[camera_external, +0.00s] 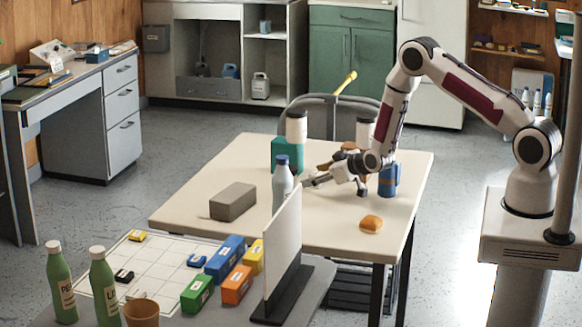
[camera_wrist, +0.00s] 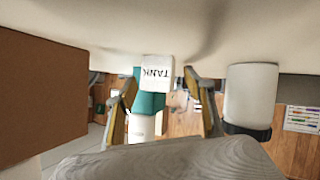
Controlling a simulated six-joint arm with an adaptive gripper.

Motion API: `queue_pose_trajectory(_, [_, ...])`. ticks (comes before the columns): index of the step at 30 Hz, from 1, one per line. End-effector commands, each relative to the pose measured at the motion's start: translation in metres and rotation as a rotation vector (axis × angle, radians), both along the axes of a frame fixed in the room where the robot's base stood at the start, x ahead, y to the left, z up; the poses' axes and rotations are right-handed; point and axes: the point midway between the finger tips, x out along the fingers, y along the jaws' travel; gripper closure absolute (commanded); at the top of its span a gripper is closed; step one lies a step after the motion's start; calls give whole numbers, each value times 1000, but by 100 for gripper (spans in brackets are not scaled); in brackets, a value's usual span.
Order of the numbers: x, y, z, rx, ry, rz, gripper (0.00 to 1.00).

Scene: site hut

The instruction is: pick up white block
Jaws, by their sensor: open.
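A white block-like thing (camera_wrist: 157,72) lettered TANK shows upside down in the wrist view, at the table and in front of a teal thing (camera_wrist: 149,103). I cannot tell whether it is a separate block. In the external view I cannot make it out. My gripper (camera_external: 316,183) is low over the table, pointing left, with its fingers spread. In the wrist view the fingers of my gripper (camera_wrist: 158,80) stand either side of the white thing, apart from it as far as I can see.
On the table (camera_external: 400,165) are a capped bottle (camera_external: 283,190), a teal box (camera_external: 287,155), a grey block (camera_external: 233,202), a blue can (camera_external: 389,181) and a bun (camera_external: 371,224). A white panel (camera_external: 283,240) stands at the front edge. The table's front right is mostly clear.

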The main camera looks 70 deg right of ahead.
Motion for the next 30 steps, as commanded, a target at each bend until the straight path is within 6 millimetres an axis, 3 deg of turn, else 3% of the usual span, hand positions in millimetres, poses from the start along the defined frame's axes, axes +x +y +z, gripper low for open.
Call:
queue_pose_trajectory(8, [0, 0, 0, 0, 0, 0, 50])
queue_pose_trajectory(13, [0, 0, 0, 0, 0, 0, 92])
queue_pose_trajectory(27, [-1, 0, 1, 1, 2, -1, 92])
queue_pose_trajectory(30, [-1, 0, 5, 0, 1, 0, 99])
